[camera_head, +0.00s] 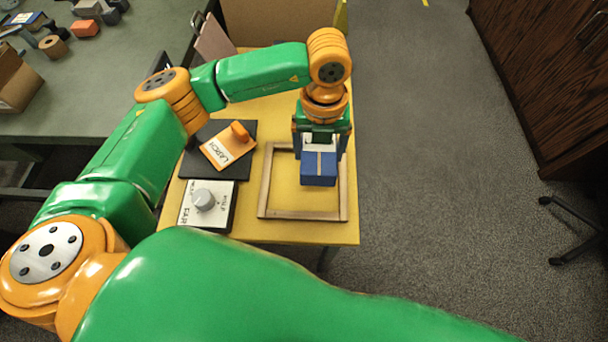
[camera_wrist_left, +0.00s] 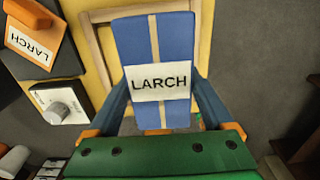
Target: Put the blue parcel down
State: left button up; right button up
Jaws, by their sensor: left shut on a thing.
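The blue parcel (camera_head: 318,172) has a tan band. In the left wrist view the parcel (camera_wrist_left: 150,48) shows a white label reading LARCH. My left gripper (camera_head: 321,150) is shut on it, pointing down, with a finger on each side. The parcel appears over the inside of a wooden frame (camera_head: 262,190) that lies on a yellow table (camera_head: 285,233). Whether its underside touches the table is hidden. My right gripper is out of view.
Left of the frame, a dark panel (camera_head: 190,168) carries an orange piece (camera_head: 240,131) with a LARCH card. Below it is a pale panel with a grey knob (camera_head: 203,200). A grey-green bench (camera_head: 120,60) with several small items stands at left. Grey floor lies to the right.

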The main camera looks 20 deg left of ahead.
pick_arm(q)
jog(key=f, duration=0.1)
jog(key=s+a+f, duration=0.1)
jog(key=s+a+f+b, duration=0.1)
jog(key=f, duration=0.1)
jog(key=shift+a, duration=0.1)
jog(key=f+b, duration=0.2)
jog(key=f, duration=0.1)
jog(key=shift+s+f, duration=0.15)
jog(key=shift+s, duration=0.05)
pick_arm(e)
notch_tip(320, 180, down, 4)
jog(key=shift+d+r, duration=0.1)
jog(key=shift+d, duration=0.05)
pick_arm(q)
jog(key=o, duration=1.3)
jog(key=shift+o, duration=1.1)
jog(key=shift+r, duration=0.3)
notch_tip(320, 180, up, 12)
jog(key=shift+f, duration=0.15)
